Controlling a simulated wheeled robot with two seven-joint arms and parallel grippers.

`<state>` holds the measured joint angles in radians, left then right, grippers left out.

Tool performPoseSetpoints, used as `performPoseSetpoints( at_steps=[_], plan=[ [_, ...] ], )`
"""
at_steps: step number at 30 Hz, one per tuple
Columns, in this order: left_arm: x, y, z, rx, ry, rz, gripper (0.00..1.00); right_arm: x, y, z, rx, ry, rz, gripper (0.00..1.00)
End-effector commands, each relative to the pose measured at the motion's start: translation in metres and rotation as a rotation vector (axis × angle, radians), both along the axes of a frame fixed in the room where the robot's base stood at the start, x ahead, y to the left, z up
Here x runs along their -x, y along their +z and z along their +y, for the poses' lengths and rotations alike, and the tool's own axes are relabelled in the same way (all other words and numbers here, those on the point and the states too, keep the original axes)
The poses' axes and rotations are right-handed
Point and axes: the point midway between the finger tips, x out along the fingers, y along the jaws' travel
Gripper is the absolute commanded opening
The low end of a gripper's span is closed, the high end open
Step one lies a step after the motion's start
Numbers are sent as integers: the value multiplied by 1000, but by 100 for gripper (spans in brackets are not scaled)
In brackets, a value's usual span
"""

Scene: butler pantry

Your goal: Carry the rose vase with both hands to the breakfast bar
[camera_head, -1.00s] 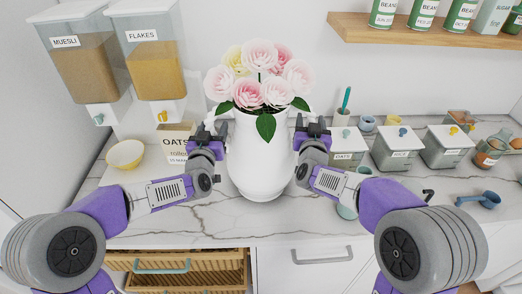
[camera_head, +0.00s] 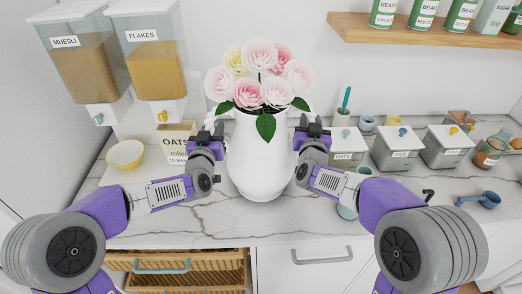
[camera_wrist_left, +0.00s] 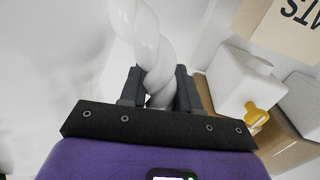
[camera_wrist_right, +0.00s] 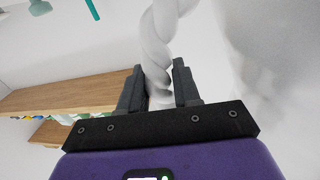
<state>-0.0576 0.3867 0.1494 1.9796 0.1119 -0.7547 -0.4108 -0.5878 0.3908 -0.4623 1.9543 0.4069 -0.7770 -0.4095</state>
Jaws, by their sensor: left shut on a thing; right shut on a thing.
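The rose vase (camera_head: 260,160) is a tall white jug with twisted handles, filled with pink and cream roses (camera_head: 262,75). It is upright over the marble counter in the middle of the head view; I cannot tell whether its base touches the counter. My left gripper (camera_head: 214,128) is shut on the vase's left handle, and the twisted handle (camera_wrist_left: 152,50) stands between its fingers in the left wrist view. My right gripper (camera_head: 308,128) is shut on the right handle, and that handle (camera_wrist_right: 158,45) shows between its fingers in the right wrist view.
Cereal dispensers (camera_head: 150,60), an oats box (camera_head: 176,143) and a yellow bowl (camera_head: 126,155) stand left. Lidded canisters (camera_head: 397,148), cups and a blue scoop (camera_head: 480,199) stand right. A wooden shelf (camera_head: 420,30) hangs upper right. An open drawer with baskets (camera_head: 180,272) is below left.

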Motion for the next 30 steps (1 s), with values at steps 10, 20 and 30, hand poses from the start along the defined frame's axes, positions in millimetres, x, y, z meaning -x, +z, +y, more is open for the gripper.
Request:
performPoseSetpoints(
  at_steps=[10, 20, 30],
  plan=[
    [0, 0, 0, 0, 0, 0, 0, 0, 0, 0, 0, -1, 1, 0],
    [0, 0, 0, 0, 1, 0, 0, 0, 0, 0, 0, -1, 1, 0],
    [0, 6, 0, 2, 1, -14, 0, 0, 5, 0, -1, -2, -12, 0]
  ],
)
